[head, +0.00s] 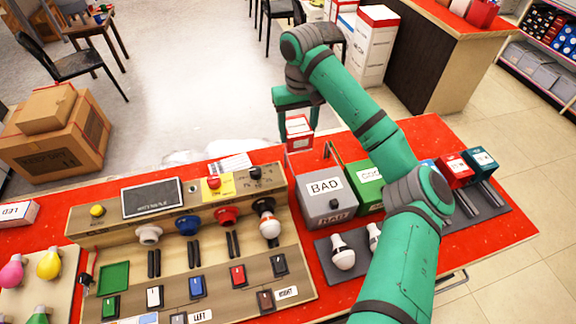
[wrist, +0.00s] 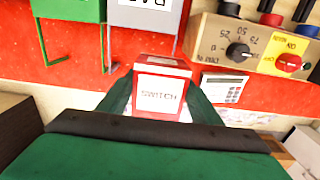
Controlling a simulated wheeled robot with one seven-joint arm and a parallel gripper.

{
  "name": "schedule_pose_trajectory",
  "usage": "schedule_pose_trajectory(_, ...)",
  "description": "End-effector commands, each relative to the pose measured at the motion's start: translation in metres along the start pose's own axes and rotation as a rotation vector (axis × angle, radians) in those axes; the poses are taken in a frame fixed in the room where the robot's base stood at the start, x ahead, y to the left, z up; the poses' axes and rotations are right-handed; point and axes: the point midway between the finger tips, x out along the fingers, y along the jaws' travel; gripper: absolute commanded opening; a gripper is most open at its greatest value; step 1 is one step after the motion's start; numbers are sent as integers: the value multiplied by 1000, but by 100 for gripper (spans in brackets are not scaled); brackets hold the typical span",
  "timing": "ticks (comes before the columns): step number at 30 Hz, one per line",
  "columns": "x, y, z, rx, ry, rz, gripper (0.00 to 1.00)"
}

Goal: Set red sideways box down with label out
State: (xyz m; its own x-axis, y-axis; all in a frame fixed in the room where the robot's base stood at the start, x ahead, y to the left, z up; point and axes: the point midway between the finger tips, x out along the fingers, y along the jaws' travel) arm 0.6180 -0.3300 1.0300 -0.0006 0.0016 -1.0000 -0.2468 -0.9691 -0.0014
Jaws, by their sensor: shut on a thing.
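My gripper (head: 297,112) is shut on a red box (head: 299,143) with a white label, held near the far edge of the red table (head: 345,141), behind the grey bin. In the wrist view the box (wrist: 162,72) sits between the two green fingers of my gripper (wrist: 163,100). Its white label reads "SWITCH" and faces the wrist camera. I cannot tell whether its underside touches the table. Another red box (head: 455,171) stands on a dark rack at the right end of the table, beside a teal box (head: 481,161) and a partly hidden blue one.
A grey bin marked BAD (head: 325,203) and a green bin (head: 366,187) stand just in front of the held box. A wooden test panel (head: 130,240) with switches and bulbs fills the left. A calculator (wrist: 224,87) lies near the box. My arm hides part of the table's right half.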

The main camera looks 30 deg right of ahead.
Motion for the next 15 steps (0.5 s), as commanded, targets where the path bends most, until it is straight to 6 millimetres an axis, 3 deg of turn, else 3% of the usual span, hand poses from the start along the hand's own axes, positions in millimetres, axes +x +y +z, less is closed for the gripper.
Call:
schedule_pose_trajectory(9, 73, 3, 1, 4, -2, 1, 30)
schedule_pose_trajectory(15, 98, 6, 1, 8, 0, 0, 30)
